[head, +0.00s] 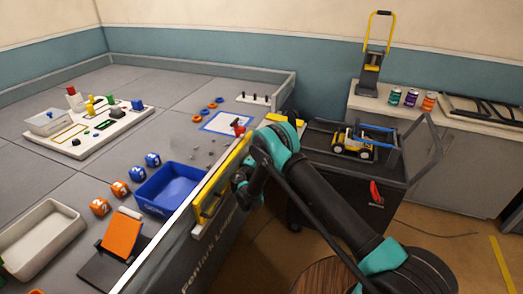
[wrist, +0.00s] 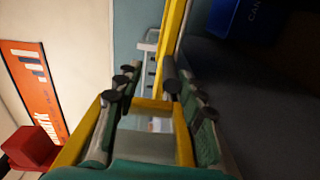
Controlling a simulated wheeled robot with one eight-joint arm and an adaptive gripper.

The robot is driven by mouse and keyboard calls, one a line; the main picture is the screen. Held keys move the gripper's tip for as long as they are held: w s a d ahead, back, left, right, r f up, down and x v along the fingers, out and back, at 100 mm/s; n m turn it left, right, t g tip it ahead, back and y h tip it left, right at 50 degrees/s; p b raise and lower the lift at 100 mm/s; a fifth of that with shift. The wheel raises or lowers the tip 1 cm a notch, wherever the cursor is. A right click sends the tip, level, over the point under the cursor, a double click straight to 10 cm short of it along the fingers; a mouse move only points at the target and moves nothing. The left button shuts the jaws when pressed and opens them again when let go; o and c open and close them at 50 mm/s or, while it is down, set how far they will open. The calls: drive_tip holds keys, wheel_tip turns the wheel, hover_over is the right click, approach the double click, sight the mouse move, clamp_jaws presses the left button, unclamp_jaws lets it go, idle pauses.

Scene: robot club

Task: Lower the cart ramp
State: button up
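The cart (head: 318,190) is dark with a flat top and stands at the centre right in the head view. A yellow-framed panel (head: 206,203), perhaps the ramp, stands steeply along the field's near wall. In the wrist view, the fingers of my gripper (wrist: 147,76) are apart. A yellow bar (wrist: 173,35) runs beside the right fingertip; I cannot tell whether they touch. A yellow frame with a pale middle shows between the fingers.
A small yellow vehicle with blue parts (head: 354,145) sits on the cart, which carries a red lever (head: 376,193). A blue bin (head: 172,190) stands on the grey field just behind the panel. A counter (head: 455,165) stands behind the cart. Floor is free at right.

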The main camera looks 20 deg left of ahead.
drive_tip(key=shift+s+a, duration=0.15)
drive_tip(key=shift+s, duration=1.95)
